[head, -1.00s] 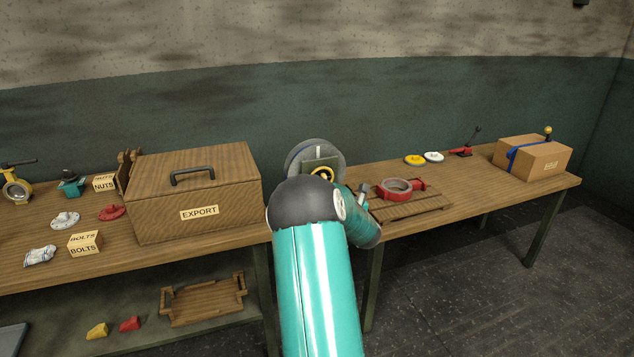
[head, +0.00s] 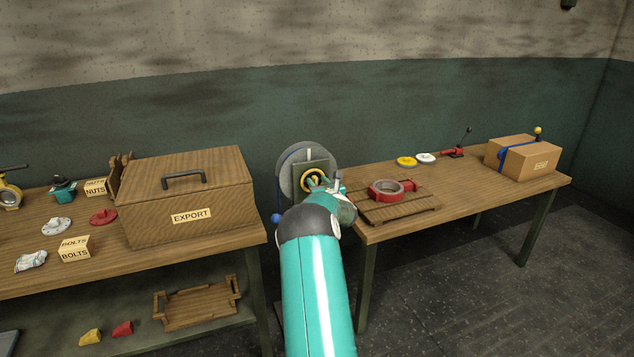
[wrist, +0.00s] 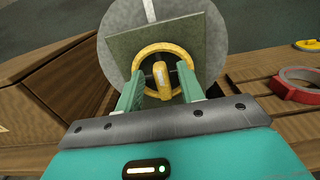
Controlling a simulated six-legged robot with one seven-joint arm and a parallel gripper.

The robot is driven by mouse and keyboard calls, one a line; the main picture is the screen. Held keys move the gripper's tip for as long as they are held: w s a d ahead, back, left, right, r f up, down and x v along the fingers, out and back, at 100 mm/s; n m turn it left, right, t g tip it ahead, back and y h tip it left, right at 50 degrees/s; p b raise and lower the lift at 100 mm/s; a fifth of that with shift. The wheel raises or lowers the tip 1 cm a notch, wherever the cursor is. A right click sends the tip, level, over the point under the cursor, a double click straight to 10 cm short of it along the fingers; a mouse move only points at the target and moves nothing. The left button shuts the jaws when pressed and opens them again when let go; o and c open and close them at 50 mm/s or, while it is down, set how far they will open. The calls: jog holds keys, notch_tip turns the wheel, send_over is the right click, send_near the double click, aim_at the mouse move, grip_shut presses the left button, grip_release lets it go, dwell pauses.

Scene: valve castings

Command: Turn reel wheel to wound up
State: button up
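The reel (head: 293,172) is a grey disc standing upright in the gap between the two benches, with a blue line along its left side and a blue ball (head: 276,218) hanging below. A square olive plate (wrist: 125,48) sits on its front. On the plate is the yellow ring-shaped reel wheel (wrist: 143,54) with a yellow knob (wrist: 161,74) in its middle. My gripper (wrist: 160,86) is open in front of the wheel, its green fingers on either side of the knob with gaps. In the head view my gripper (head: 324,184) partly hides the wheel. I cannot tell whether the fingers touch the ring.
A wooden EXPORT box (head: 185,190) stands left of the reel. Right of it, a red ring-shaped casting (head: 388,194) lies on a slatted wooden pallet (head: 400,212). A cardboard box (head: 522,160) with a blue strap stands at the far right bench end.

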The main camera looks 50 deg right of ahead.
jog(key=shift+w+d, duration=0.35)
jog(key=shift+w, duration=0.3)
grip_shut()
jog(key=shift+m, duration=0.3)
